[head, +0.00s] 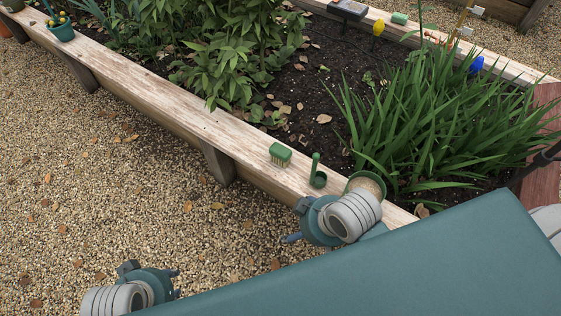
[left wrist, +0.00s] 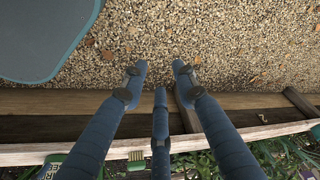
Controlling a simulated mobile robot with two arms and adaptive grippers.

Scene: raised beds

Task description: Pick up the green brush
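The green brush (head: 281,154) lies on the wooden rim of the raised bed, pale bristles facing the gravel side. In the left wrist view the brush (left wrist: 136,158) shows low in the picture on the rim, between two finger bases. My left gripper (head: 174,282) is over the gravel, apart from the brush. In the left wrist view its blue fingers (left wrist: 160,80) are spread, with nothing between them. My right gripper (head: 293,238) is near the rim, right of and nearer than the brush; its fingers are mostly hidden.
The wooden rim (head: 150,92) runs diagonally. Gravel (head: 110,190) in front is open.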

